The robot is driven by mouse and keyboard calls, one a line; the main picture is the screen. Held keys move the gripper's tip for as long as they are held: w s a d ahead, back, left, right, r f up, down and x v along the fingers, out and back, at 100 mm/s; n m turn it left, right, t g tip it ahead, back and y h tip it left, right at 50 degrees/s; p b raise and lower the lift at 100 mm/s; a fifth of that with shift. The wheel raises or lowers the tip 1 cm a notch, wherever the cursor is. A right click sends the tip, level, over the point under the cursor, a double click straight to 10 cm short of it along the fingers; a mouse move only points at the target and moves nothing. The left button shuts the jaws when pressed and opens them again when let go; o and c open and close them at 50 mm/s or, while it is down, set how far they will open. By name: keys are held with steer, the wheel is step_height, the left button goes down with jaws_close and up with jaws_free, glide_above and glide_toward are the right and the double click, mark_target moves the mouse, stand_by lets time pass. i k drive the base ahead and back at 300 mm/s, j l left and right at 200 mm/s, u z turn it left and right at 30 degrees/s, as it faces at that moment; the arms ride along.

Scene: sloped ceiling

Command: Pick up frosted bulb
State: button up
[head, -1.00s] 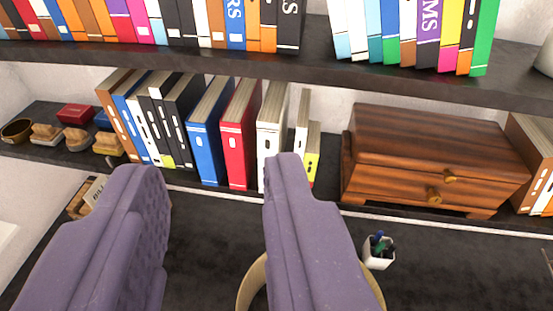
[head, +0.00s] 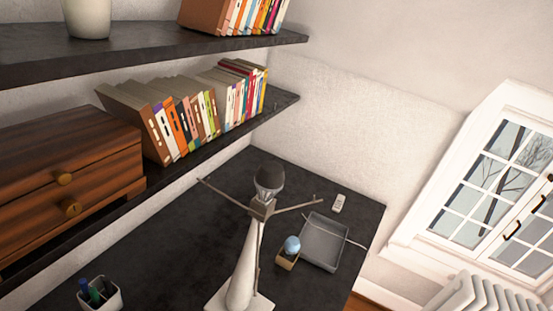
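A small pale blue rounded thing (head: 292,244), which may be the frosted bulb, sits in or on a small tan box (head: 286,261) on the dark desk. It is right of a white tapered stand (head: 241,275) with thin crossing arms and a dark rounded top (head: 269,178). It is too small to tell for sure that it is a bulb. My gripper does not show in the view now.
A grey tray (head: 322,243) lies right of the box, with a small pale device (head: 338,203) behind it. A pen cup (head: 101,295) stands at lower left. Shelves with books (head: 185,125) and a wooden drawer chest (head: 65,170) overhang the desk. A radiator (head: 495,293) is below the window.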

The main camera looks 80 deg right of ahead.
mark_target(268, 178)
steer(key=z, duration=1.7)
